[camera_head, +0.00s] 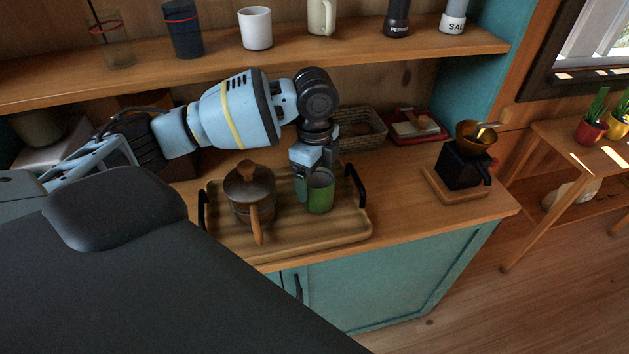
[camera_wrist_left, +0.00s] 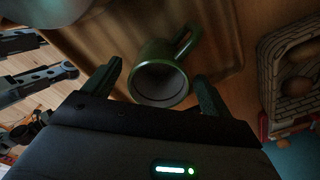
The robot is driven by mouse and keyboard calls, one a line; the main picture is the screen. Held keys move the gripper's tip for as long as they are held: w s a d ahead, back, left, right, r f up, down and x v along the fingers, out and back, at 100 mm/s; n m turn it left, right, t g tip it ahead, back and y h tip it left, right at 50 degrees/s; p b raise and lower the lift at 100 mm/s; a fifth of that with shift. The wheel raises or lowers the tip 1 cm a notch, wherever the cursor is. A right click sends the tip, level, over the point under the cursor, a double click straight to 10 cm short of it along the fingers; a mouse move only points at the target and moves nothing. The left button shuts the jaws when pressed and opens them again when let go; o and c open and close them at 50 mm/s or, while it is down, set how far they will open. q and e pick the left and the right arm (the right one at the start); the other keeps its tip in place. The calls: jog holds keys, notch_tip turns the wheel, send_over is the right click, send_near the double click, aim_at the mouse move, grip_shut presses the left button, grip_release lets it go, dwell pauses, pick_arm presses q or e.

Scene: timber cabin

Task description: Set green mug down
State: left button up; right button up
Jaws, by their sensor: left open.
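The green mug (camera_head: 320,192) stands upright on the wooden tray (camera_head: 345,235), right of the brown lidded pot. My left gripper (camera_head: 314,178) is directly above and around the mug in the head view, with its fingers pointing down. In the left wrist view the mug (camera_wrist_left: 160,84) shows its dark open mouth and its handle, between the two spread fingers of my left gripper (camera_wrist_left: 157,88). The fingers are apart, with gaps at the mug's sides. My right gripper is not in view.
The lidded pot (camera_head: 250,190) with a wooden handle stands close left on the tray. The tray has black handles. A wicker basket (camera_head: 362,128), a red tray (camera_head: 415,128) and a black coffee grinder (camera_head: 463,165) stand beyond. A shelf (camera_head: 350,50) hangs above the arm.

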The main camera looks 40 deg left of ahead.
pick_arm(q)
notch_tip(320, 180, up, 10)
jog(key=shift+p, duration=0.35)
jog(key=shift+f, duration=0.15)
